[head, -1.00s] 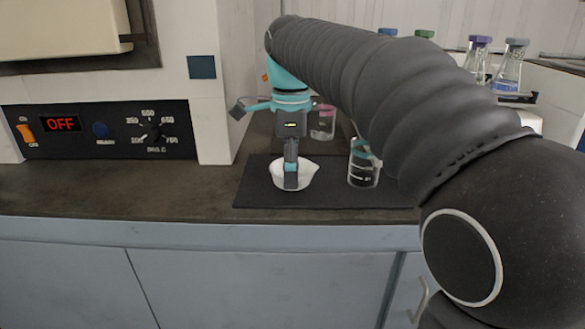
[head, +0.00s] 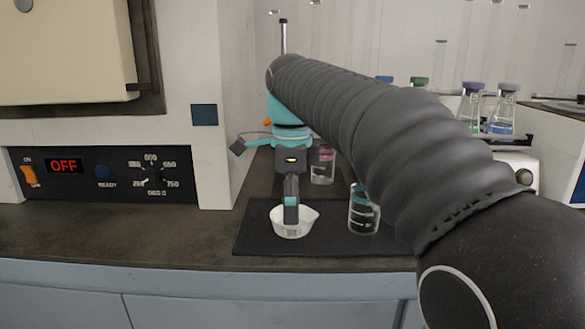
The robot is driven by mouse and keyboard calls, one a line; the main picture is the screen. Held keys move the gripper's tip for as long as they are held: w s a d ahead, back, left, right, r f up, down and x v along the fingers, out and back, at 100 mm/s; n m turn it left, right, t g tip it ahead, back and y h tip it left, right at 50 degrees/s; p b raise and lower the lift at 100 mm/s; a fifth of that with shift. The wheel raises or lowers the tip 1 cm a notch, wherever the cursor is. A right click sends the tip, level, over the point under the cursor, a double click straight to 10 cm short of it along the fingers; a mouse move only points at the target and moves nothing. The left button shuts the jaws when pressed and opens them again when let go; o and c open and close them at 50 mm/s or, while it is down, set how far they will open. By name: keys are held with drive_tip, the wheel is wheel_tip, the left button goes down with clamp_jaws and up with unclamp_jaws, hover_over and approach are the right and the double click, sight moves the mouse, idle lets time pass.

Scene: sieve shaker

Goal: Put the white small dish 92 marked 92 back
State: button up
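A small white dish (head: 297,229) with a pouring lip sits on or just above a dark mat (head: 262,240) on the counter. A faint grey marking shows on its front, too small to read. My gripper (head: 291,214) points down at the dish, with its fingers at the near side of the rim and overlapping it. One finger hides the other from this side, so I cannot tell whether they are closed on the rim.
A pink-marked beaker (head: 322,166) stands behind. A furnace panel (head: 100,174) reading OFF is at left. Stoppered flasks (head: 502,110) stand at back right. The counter left of the mat is clear.

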wheel_tip(320, 180, up, 10)
drive_tip(key=p, duration=0.1)
drive_tip(key=shift+s, duration=0.1)
drive_tip(key=s+d+f+n+t, duration=0.1)
drive_tip(key=s+d+f+n, duration=0.1)
drive_tip(key=s+d+n, duration=0.1)
drive_tip(key=s+d+f+n+t, duration=0.1)
drive_tip(key=s+d+f+n, duration=0.2)
drive_tip(key=s+d+f+n+t, duration=0.1)
drive_tip(key=s+d+f+n, duration=0.2)
drive_tip(key=s, duration=0.1)
drive_tip(key=shift+d+f, duration=0.25)
drive_tip(key=s+d+f+n+t, duration=0.1)
drive_tip(key=s+f+n, duration=0.3)
drive_tip(key=f, duration=0.4)
drive_tip(key=s+d+f+n+t, duration=0.1)
drive_tip(key=s+d+f+n, duration=0.3)
drive_tip(key=s+f+n, duration=0.1)
wheel_tip(320, 180, down, 3)
drive_tip(key=shift+s+d+r+t, duration=0.15)
drive_tip(key=shift+s+t, duration=0.15)
drive_tip(key=shift+s, duration=0.6)
